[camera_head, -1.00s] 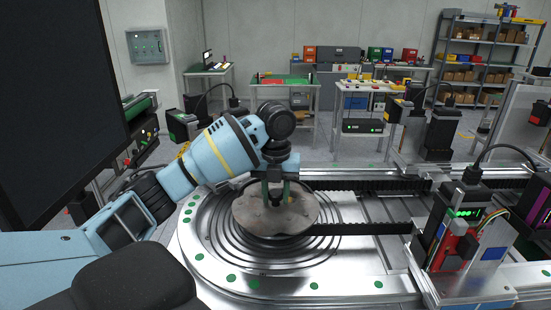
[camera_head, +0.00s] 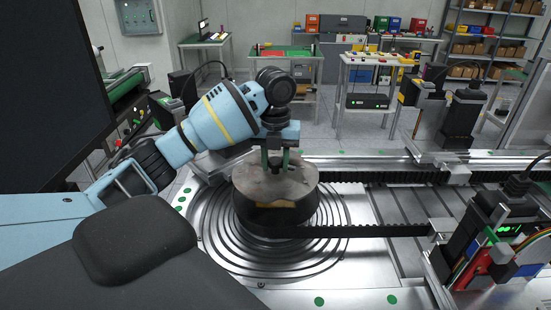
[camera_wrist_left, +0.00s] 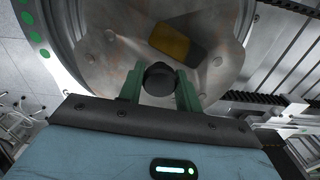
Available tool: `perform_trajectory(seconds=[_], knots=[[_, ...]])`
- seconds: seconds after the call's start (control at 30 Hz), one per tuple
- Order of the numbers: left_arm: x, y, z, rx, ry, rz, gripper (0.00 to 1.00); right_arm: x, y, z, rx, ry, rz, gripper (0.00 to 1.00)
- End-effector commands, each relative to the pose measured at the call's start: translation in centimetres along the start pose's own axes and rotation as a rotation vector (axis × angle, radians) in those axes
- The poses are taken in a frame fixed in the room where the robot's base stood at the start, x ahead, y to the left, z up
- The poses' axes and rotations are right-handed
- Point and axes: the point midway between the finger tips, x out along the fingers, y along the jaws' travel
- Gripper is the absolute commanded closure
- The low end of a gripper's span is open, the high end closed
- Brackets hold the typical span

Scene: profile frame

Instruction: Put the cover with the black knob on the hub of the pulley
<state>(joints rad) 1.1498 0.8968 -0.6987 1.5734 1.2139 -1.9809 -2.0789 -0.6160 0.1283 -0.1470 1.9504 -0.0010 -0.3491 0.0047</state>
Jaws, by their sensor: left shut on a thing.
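The cover (camera_head: 262,184) is a worn grey metal disc with a wavy edge. It is level, over the dark round pulley (camera_head: 278,216); I cannot tell if it rests on it or is a little above. The hub is hidden under the cover. My left gripper (camera_head: 276,161) points down and is shut on the cover's black knob. In the left wrist view the green fingers (camera_wrist_left: 158,90) stand on both sides of the black knob (camera_wrist_left: 158,76), with the cover (camera_wrist_left: 110,55) behind it. My right gripper is not in view.
A ringed silver turntable plate (camera_head: 215,225) lies around the pulley. A black toothed belt (camera_head: 385,231) runs right from it towards a dark unit with wires (camera_head: 505,225). Tables (camera_head: 290,58) and shelves (camera_head: 490,45) stand at the back. A dark panel (camera_head: 45,100) is at the left.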

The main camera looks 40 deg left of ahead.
Motion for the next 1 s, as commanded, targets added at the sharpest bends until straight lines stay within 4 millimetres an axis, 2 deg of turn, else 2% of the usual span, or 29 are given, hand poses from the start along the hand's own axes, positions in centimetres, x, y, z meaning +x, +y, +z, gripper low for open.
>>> perform_trajectory(seconds=[0.27, 1.0], knots=[[0.1, 0.0, 0.1, 0.003, -0.001, -0.002, 1.00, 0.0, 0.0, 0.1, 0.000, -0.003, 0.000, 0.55], [5.2, 0.0, 0.1, 0.002, -0.001, -0.001, 1.00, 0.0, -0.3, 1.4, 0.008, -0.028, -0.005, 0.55]])
